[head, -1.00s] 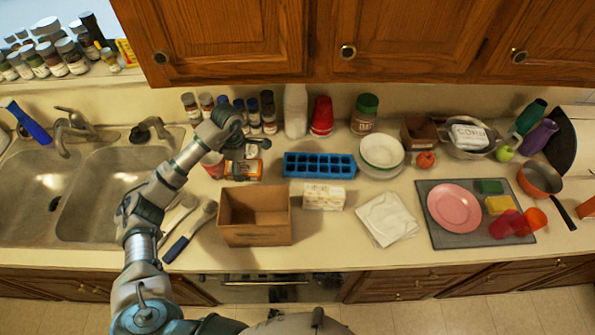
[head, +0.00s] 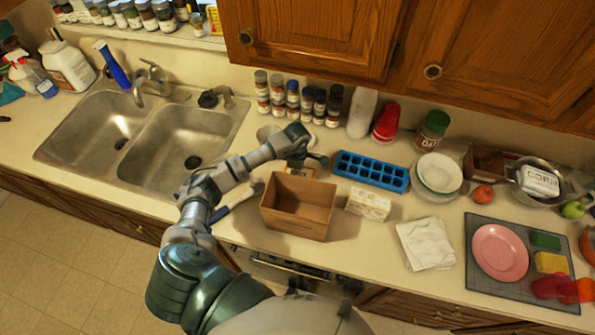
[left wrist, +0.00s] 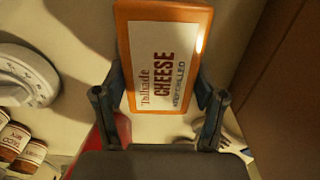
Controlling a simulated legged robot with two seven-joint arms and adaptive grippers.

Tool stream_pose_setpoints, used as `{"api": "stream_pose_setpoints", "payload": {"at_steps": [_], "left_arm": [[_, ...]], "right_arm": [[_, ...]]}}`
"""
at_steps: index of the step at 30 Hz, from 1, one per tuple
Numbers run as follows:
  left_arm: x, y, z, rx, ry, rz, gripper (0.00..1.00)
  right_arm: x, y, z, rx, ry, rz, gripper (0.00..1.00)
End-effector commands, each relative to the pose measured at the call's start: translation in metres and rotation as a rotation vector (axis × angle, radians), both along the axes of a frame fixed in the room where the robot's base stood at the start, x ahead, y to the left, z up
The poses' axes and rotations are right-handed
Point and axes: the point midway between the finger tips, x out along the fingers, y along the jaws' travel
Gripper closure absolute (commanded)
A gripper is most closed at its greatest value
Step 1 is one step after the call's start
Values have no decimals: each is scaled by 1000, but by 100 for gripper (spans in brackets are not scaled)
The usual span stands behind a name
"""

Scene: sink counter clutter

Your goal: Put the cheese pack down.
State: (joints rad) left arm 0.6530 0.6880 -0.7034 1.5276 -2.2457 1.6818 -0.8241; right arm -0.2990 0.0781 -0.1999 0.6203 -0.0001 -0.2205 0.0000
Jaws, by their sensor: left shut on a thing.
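The cheese pack (left wrist: 165,60) is an orange-edged block with a white "CHEESE" label. It fills the space between the fingers of my left gripper (left wrist: 160,88) in the left wrist view, and the gripper is shut on it. In the head view, my left gripper (head: 312,158) is just behind the open cardboard box (head: 298,222). Only a small orange part of the pack (head: 307,172) shows there, mostly hidden by the gripper and box. I cannot tell whether the pack touches the counter. My right gripper is not in view.
A blue ice tray (head: 370,171) and a pale printed carton (head: 368,204) lie to the right. Spice jars (head: 293,97) stand behind. A blue-handled brush (head: 222,213) lies between the box and the double sink (head: 180,145). Bare counter lies before the white napkins (head: 427,243).

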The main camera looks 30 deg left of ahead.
Motion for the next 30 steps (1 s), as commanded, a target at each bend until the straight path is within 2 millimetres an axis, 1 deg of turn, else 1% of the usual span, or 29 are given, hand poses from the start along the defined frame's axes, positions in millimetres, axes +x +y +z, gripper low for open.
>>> {"api": "stream_pose_setpoints", "payload": {"at_steps": [2, 6, 7, 8, 9, 10, 19, 21, 22, 26, 30], "left_arm": [[0, 0, 1, 0, -2, 0, 82], [1, 0, -1, 0, -2, 0, 82], [0, 0, -2, 0, -1, 0, 25], [0, 0, -1, 0, -1, 0, 17], [0, 0, -1, 0, -1, 0, 7], [0, 0, -1, 0, -1, 0, 5], [1, -2, 0, 1, -1, 0, 5], [1, -2, 3, 1, -1, 0, 5], [1, -1, 5, 1, -3, 0, 5], [2, 0, 23, 1, -6, -1, 5], [2, 0, 55, 1, -7, -1, 5]], "right_arm": [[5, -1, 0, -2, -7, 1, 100], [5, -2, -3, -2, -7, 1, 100], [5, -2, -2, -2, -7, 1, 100], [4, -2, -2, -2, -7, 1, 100], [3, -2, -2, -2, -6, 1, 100], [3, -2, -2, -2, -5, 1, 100], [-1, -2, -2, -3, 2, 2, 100], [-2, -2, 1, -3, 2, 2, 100], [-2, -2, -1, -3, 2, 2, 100], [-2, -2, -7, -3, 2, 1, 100], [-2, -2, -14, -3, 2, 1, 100]]}}
